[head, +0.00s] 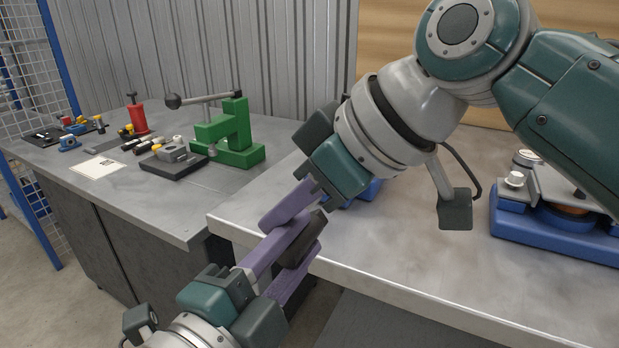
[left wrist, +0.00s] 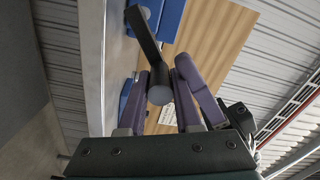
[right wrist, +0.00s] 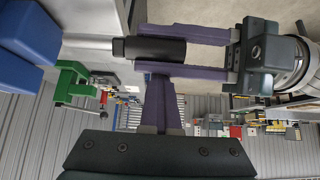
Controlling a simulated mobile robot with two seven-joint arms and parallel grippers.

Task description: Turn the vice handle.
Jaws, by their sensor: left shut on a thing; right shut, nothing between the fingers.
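A dark vice handle (head: 299,248) lies between the two purple fingers of my left gripper (head: 307,236), which is shut on it. In the left wrist view the handle (left wrist: 144,38) is a dark bar with a round grey end (left wrist: 160,95). In the right wrist view it is a black cylinder (right wrist: 150,48) between the left fingers. My right gripper (head: 270,219) is shut and empty, close beside the left fingers and handle; I cannot tell whether they touch. A blue part (head: 366,191), perhaps the vice body, is mostly hidden behind the right gripper; blue blocks (right wrist: 28,30) show in the right wrist view.
A grey bench (head: 420,270) spans the front right, with a blue-based machine (head: 545,238) on it. My right arm covers much of the right side.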

